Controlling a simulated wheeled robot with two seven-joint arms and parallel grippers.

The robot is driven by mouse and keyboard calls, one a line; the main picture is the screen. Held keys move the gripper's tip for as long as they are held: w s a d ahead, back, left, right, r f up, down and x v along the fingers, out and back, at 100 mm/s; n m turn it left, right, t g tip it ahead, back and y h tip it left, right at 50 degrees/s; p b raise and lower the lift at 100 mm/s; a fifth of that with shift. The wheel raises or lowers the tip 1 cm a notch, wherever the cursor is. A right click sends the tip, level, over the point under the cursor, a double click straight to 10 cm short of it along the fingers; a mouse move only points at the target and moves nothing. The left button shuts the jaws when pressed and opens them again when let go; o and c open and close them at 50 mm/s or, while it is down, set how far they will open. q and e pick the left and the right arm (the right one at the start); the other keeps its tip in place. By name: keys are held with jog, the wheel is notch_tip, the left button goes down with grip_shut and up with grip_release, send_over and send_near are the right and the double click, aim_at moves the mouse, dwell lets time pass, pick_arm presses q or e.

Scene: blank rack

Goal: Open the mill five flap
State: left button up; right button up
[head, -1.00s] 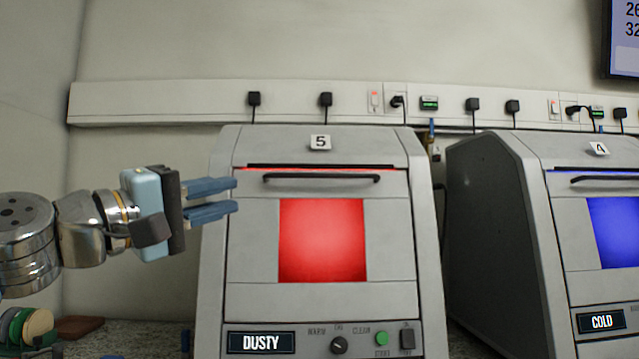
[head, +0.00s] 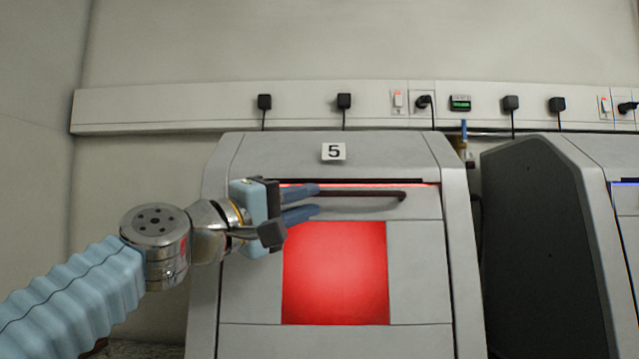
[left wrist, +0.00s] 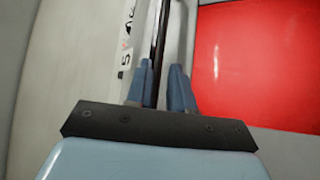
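Mill five is the grey machine with the "5" label (head: 333,152). Its front flap (head: 420,270) has a glowing red window (head: 335,275) and looks shut, with a thin red-lit slit along its top edge. The dark bar handle (head: 375,197) runs across the flap's top. My left gripper (head: 317,200) is at the handle's left part, with its blue fingers apart, one above and one below the bar. In the left wrist view the dark handle (left wrist: 161,40) runs between the two fingers (left wrist: 162,82); I see no clear grip on it. My right gripper is out of view.
Another grey mill (head: 550,240) stands close to the right, with a narrow gap between. A white wall rail (head: 200,108) with plugs and cables runs behind. The space left of mill five holds my left arm.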

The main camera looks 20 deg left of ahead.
aim_at(324, 196)
pick_arm(q)
jog(key=shift+p+x, duration=0.5)
jog(key=shift+x, duration=1.25)
grip_shut()
